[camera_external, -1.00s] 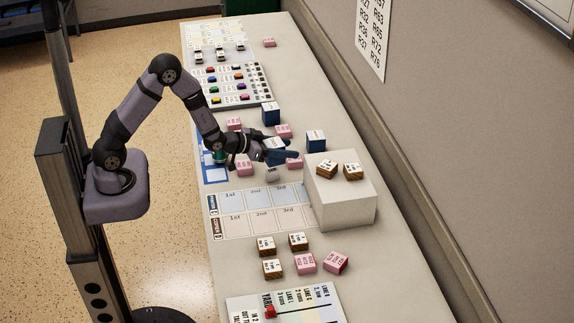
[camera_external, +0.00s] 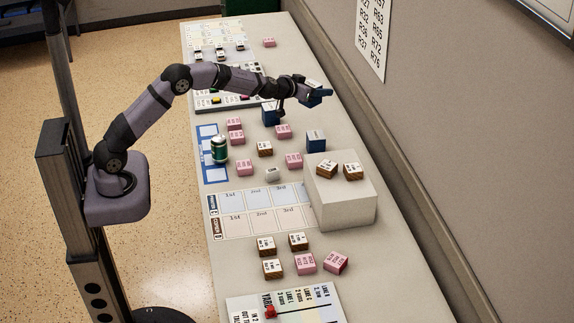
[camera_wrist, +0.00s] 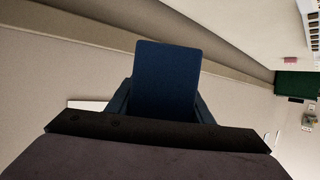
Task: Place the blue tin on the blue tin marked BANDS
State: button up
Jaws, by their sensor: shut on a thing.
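My gripper (camera_external: 314,97) is shut on a dark blue tin (camera_wrist: 166,78), raised above the far side of the table. The tin fills the space between the two fingers in the wrist view. In the external view it is small and hard to tell from the fingers. One blue tin (camera_external: 270,117) stands on the table below and left of my gripper, partly covered by the wrist. Another blue tin (camera_external: 316,141) stands nearer, beside the white block. I cannot read which one is marked BANDS.
A white block (camera_external: 345,205) carries two wood-sided blocks. Pink blocks (camera_external: 283,131), a wood-sided block (camera_external: 265,149), a small pale block (camera_external: 272,174) and a green can (camera_external: 219,149) stand around the table's middle. The wall runs along the right.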

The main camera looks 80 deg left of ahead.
jog(key=shift+w+d+f+m+t+h, duration=0.25)
jog(key=shift+w+d+f+m+h, duration=0.25)
jog(key=shift+d, duration=0.2)
jog(key=shift+w+d+f+m+t+h, duration=0.3)
jog(key=shift+w+d+m, duration=0.1)
jog(key=shift+w+d, duration=0.25)
jog(key=shift+d, duration=0.1)
dwell(0.4)
notch_tip(320, 180, down, 10)
jog(key=b, duration=0.2)
dwell(0.6)
